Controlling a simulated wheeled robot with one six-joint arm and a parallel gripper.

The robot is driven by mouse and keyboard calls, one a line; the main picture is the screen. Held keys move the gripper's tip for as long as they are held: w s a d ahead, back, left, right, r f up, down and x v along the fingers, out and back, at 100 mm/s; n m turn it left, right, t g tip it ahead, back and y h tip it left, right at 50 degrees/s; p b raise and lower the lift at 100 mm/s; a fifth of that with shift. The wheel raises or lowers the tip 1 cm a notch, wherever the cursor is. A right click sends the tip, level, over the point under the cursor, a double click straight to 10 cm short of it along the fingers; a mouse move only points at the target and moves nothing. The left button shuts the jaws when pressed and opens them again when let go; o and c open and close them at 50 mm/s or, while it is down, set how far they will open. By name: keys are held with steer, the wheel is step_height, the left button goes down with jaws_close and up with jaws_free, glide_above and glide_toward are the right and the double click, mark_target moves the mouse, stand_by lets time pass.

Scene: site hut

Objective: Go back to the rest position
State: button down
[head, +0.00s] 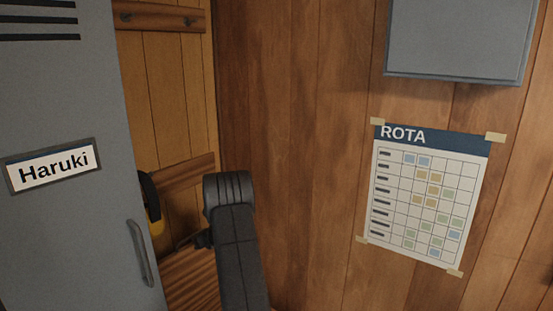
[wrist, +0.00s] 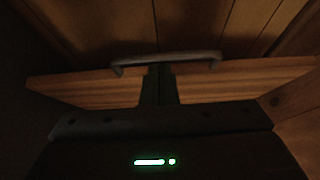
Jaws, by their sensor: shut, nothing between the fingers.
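My gripper (wrist: 160,78) is shut and empty in the wrist view, its dark fingers together in the middle. In the head view my arm rises from the bottom centre and bends over. The gripper's fingertips cannot be made out there. A dark bar with bent ends (wrist: 165,58) lies across the wrist view just beyond the fingertips. I cannot tell whether they touch it.
A grey locker (head: 60,235) labelled Haruki (head: 54,166), with a handle (head: 141,252), stands at the left. A black-and-yellow thing (head: 152,197) is partly hidden behind it. A wooden surface (head: 190,278) lies low beside my arm. A rota sheet (head: 428,195) and grey box (head: 457,38) are on the right wall.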

steer(key=shift+w+a+f, duration=0.15)
steer(key=shift+w+a, duration=0.55)
steer(key=shift+a, duration=0.05)
steer(key=shift+d, duration=0.1)
